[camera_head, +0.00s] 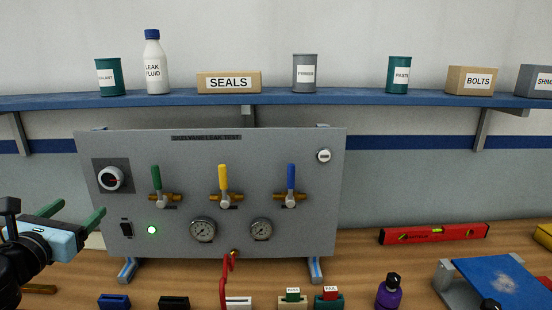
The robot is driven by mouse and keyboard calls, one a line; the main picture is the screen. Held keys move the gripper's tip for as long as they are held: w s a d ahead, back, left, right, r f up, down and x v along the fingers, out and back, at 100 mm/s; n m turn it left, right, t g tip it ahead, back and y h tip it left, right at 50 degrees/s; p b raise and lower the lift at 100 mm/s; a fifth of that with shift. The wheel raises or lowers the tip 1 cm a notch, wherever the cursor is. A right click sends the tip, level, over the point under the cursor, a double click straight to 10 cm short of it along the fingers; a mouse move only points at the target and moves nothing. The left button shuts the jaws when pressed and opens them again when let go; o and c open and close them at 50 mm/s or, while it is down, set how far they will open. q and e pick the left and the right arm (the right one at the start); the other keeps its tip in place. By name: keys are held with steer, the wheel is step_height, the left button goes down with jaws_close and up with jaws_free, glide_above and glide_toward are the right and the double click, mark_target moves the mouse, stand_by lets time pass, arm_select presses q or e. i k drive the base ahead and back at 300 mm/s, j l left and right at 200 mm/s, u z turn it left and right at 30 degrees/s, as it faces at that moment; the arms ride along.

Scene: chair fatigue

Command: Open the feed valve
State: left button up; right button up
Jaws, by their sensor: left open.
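A grey leak test panel (300,225) stands on the wooden bench. It carries three brass valves in a row. The left valve has a green lever (156,180), the middle a yellow lever (223,178) and the right a blue lever (291,178). All three levers point upward. The valve labels are too small to read, so I cannot tell which is the feed valve. My left gripper (75,214), with green fingers, is open and empty. It is at the panel's lower left, left of the green lever and apart from it. My right gripper is not in view.
The panel also has a dial knob (111,179), a switch (127,229), a lit green lamp (152,230) and two gauges (203,230). A red hose (226,280) hangs at the lower middle. Small holders stand in front. A red level (434,233) lies right.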

mark_target(158, 185)
steer(key=k+l, duration=0.1)
steer(key=k, duration=0.6)
steer(key=k+l, duration=0.1)
steer(key=k, duration=0.55)
